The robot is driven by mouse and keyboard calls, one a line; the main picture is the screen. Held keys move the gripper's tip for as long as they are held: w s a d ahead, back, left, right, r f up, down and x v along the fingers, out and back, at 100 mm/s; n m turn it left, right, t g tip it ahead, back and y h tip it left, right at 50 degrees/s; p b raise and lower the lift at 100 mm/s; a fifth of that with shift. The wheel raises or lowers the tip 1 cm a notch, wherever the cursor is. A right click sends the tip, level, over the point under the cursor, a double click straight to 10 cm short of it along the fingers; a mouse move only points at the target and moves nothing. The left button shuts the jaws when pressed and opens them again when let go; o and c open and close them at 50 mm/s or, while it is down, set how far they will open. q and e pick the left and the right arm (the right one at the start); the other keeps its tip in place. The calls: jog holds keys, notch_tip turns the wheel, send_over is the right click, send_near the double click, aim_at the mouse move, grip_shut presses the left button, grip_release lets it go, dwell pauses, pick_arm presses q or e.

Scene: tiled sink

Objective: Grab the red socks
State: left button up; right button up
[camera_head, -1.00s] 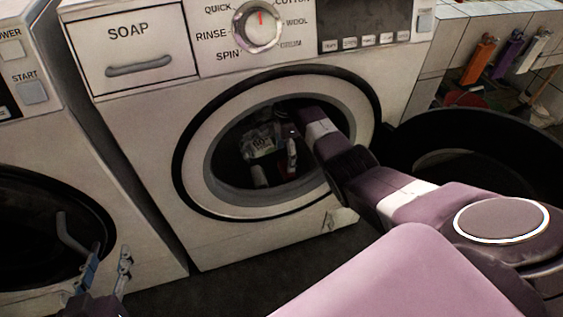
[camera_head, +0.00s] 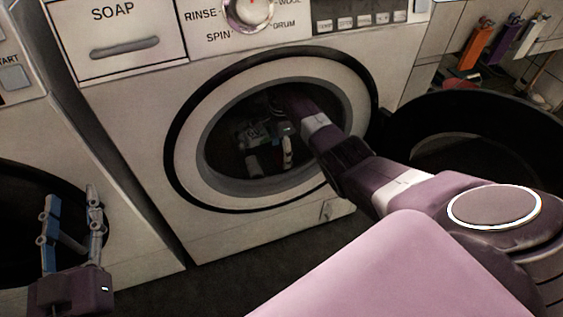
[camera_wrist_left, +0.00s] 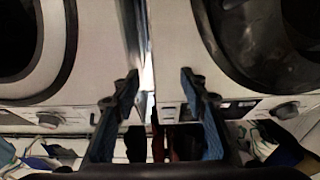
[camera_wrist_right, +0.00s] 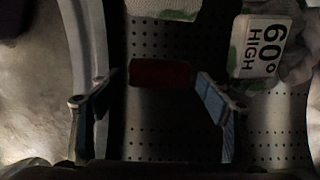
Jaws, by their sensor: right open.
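A small dark red patch of cloth (camera_wrist_right: 160,73), which looks like the red socks, lies in the perforated drum in the right wrist view. I cannot make it out in the head view. My right gripper (camera_wrist_right: 156,87) is open, with the red piece ahead between its fingertips; I see no grip on it. In the head view my right arm reaches through the round door opening of the middle washer (camera_head: 345,210), and the gripper is dim inside the drum. My left gripper (camera_head: 72,200) is open and empty in front of the left washer; its fingers also show in the left wrist view (camera_wrist_left: 158,80).
A white and green cloth (camera_wrist_right: 165,8) and a tag reading "60° HIGH" (camera_wrist_right: 262,47) are beside the red piece. The door rim (camera_head: 190,185) surrounds my right arm. A big dark round tub (camera_head: 480,103) stands at the right.

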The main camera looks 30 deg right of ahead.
aim_at(281, 156)
notch_tip(281, 156, down, 3)
jog(key=shift+f+b, duration=0.2)
jog(key=shift+b, duration=0.75)
jog(key=shift+f, duration=0.1)
pick_arm(q)
jog(key=s+r+t+h, duration=0.2)
jog(key=s+r+t, duration=0.2)
jog(key=r, duration=0.6)
jog(key=shift+s+r+t, duration=0.25)
jog(key=shift+r+t, duration=0.1)
jog(key=shift+t, duration=0.75)
jog(key=shift+d, duration=0.1)
pick_arm(e)
jog(key=shift+c, duration=0.3)
jog(key=c, duration=0.9)
jog(key=shift+o, duration=0.2)
pick_arm(q)
jog(key=shift+w, duration=0.1)
